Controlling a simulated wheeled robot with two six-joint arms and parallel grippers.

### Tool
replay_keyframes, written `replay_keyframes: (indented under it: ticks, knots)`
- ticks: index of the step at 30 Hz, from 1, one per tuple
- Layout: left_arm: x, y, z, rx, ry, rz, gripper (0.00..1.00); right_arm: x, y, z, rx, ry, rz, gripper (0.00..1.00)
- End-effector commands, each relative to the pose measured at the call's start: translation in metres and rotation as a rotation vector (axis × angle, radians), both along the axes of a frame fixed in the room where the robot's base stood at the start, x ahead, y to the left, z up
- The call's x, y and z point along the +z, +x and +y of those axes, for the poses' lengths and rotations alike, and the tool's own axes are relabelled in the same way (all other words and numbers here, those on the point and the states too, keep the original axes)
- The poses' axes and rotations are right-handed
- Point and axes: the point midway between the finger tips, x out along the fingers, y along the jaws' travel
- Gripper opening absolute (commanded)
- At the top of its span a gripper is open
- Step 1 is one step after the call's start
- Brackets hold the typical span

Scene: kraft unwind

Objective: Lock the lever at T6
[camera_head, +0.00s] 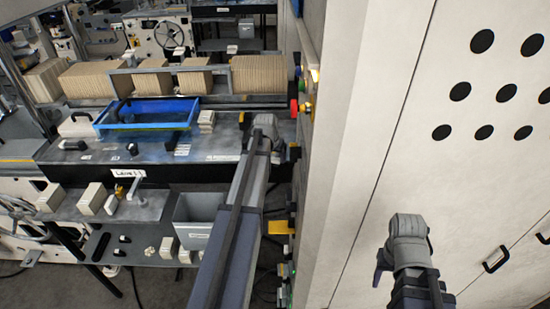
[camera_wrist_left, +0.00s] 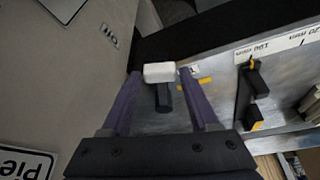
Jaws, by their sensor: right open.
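In the left wrist view a lever with a white block-shaped end and a dark stem (camera_wrist_left: 160,74) stands between the two purple fingers of my left gripper (camera_wrist_left: 162,86). The fingers are spread, with a gap on each side of it. A T6 label is not readable, so I cannot confirm that this is the T6 lever. In the head view my left arm reaches to the grey bench beside the pale cabinet, and its wrist hides the fingers. My right gripper (camera_head: 381,267) is open and empty in front of the cabinet, at the lower right.
The left wrist view shows a black slider (camera_wrist_left: 254,92) by a millimetre scale (camera_wrist_left: 280,44). In the head view a blue tray (camera_head: 147,126) lies on the bench, with kraft rolls (camera_head: 92,80) behind. A grey bin (camera_head: 196,216) stands in front. The pale cabinet (camera_head: 365,130) walls off the right.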

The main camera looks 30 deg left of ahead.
Motion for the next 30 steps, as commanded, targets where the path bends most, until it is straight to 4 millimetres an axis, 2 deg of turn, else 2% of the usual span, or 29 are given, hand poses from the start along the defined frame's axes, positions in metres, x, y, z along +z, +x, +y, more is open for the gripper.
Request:
replay_keyframes:
  ticks: [2, 15, 30]
  knots:
    - [0.0, -0.0001, 0.0, 0.0, 0.0, 0.0, 0.51, 0.0, 0.0, 0.0, 0.0, 0.0, 0.0, 0.55]
    - [0.0, -0.0001, 0.0001, 0.0, 0.0, 0.0, 0.01, -0.0001, 0.0, 0.0, 0.0, 0.0, 0.0, 0.55]
    - [-0.0001, -0.0001, 0.0001, 0.0, 0.0, 0.0, 0.0, -0.0001, 0.0, 0.0, 0.0, 0.0, 0.0, 0.55]
